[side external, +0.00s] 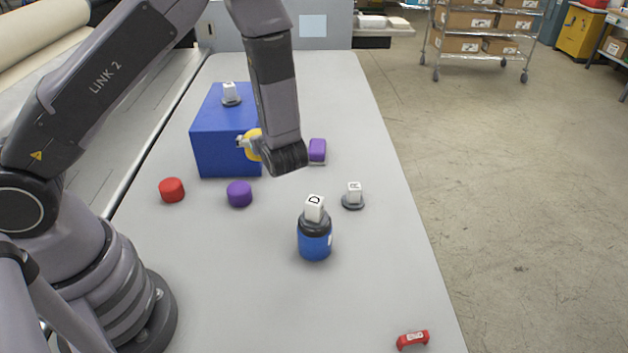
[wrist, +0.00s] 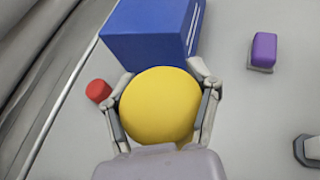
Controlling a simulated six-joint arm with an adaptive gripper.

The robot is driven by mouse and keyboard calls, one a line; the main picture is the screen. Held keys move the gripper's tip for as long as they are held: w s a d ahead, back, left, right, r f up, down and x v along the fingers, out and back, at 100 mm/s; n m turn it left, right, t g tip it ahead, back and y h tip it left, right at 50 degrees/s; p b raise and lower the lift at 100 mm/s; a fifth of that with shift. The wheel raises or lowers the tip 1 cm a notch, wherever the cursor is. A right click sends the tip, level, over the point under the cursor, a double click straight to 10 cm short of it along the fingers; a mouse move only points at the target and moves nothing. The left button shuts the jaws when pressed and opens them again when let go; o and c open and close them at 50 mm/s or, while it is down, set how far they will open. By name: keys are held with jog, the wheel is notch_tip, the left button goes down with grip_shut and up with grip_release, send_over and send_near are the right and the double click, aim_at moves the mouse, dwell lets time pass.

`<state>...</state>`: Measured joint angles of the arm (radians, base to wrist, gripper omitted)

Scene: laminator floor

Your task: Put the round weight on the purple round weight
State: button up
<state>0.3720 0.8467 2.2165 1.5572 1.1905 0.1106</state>
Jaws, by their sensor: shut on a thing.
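My gripper (side external: 244,143) is shut on a yellow round weight (side external: 254,152) and holds it up in front of the blue box. In the wrist view, my gripper (wrist: 163,90) has one finger on each side of the yellow round weight (wrist: 160,105). The purple round weight (side external: 239,194) stands on the table in front of the blue box in the side view, lower than the held weight and apart from it. I cannot see the purple round weight in the wrist view.
A blue box (side external: 213,150) carries a small white block (side external: 230,92). A red round weight (side external: 172,190) stands left. A purple block (side external: 317,151), a blue cylinder (side external: 314,245) topped by a D block, and an R block (side external: 354,190) stand right. A red piece (side external: 412,340) lies near the front.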

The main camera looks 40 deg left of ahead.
jog(key=s+a+n+g+y, duration=0.1)
jog(key=s+a+n+g, duration=0.1)
jog(key=a, duration=0.7)
jog(key=shift+n+g, duration=0.8)
jog(key=shift+g, duration=0.1)
send_over(240, 193)
jog(key=w+a, duration=0.1)
jog(key=a, duration=0.4)
jog(key=f, duration=0.9)
jog(key=shift+w+d, duration=0.15)
jog(key=shift+d, duration=0.1)
jog(key=shift+f, duration=2.1)
jog(key=shift+f, duration=0.15)
jog(key=o, duration=1.3)
